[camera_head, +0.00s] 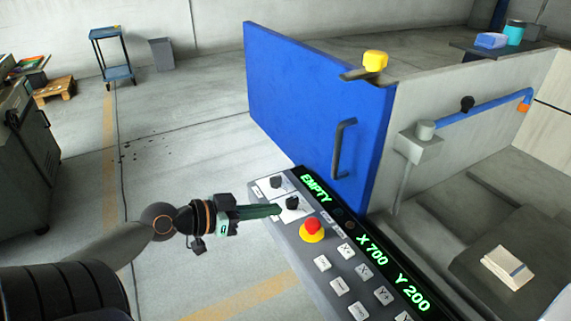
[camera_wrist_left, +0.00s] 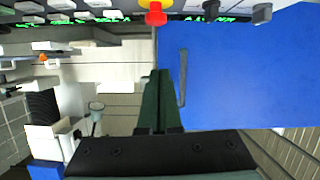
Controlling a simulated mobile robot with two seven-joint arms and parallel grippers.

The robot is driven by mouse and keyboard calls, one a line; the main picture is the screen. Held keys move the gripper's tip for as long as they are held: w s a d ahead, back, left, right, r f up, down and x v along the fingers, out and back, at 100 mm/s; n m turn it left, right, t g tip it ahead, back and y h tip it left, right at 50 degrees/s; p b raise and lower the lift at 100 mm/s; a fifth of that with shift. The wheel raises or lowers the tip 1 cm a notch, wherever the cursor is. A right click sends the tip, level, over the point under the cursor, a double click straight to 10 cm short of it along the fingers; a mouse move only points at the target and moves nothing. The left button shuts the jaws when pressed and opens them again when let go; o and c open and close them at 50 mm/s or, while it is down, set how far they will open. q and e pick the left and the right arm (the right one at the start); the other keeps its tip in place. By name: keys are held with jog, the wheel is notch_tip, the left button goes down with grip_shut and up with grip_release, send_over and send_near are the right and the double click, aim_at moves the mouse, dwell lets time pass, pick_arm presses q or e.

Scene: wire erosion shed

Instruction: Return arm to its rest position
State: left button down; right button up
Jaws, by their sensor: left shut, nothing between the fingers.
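My left arm comes in from the lower left in the head view. My left gripper (camera_head: 277,210) is shut and empty, its dark green fingers together. In the head view its tips overlap the left edge of the control panel (camera_head: 291,232), close to the lower black knob (camera_head: 292,203). I cannot tell whether they touch. The wrist view also shows the shut fingers (camera_wrist_left: 157,85) pointing up in the picture, with the blue door behind them. My right gripper is not in view.
The panel carries a red emergency button (camera_head: 312,228), white keys and a green display. The blue door (camera_head: 300,95) with a dark handle (camera_head: 342,148) stands behind it. The machine's grey tank lies to the right. Open concrete floor (camera_head: 190,150) lies to the left.

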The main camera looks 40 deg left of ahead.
pick_arm(q)
jog(key=shift+f, duration=0.1)
jog(key=s+d+f+n+g+y+p, duration=0.1)
jog(key=s+f+p, duration=0.15)
jog(key=f, duration=0.45)
jog(key=s+d+f+n+g+y+p, duration=0.1)
jog(key=s+d+f+y, duration=0.15)
jog(key=f, duration=0.45)
jog(key=s+d+f+g+p, duration=0.1)
jog(key=s+d+f, duration=0.2)
jog(key=d, duration=0.3)
jog(key=s+d+f+g+p, duration=0.1)
jog(key=s+d+f, duration=0.2)
jog(key=d, duration=0.4)
jog(key=shift+d+f, duration=0.25)
jog(key=shift+f, duration=0.5)
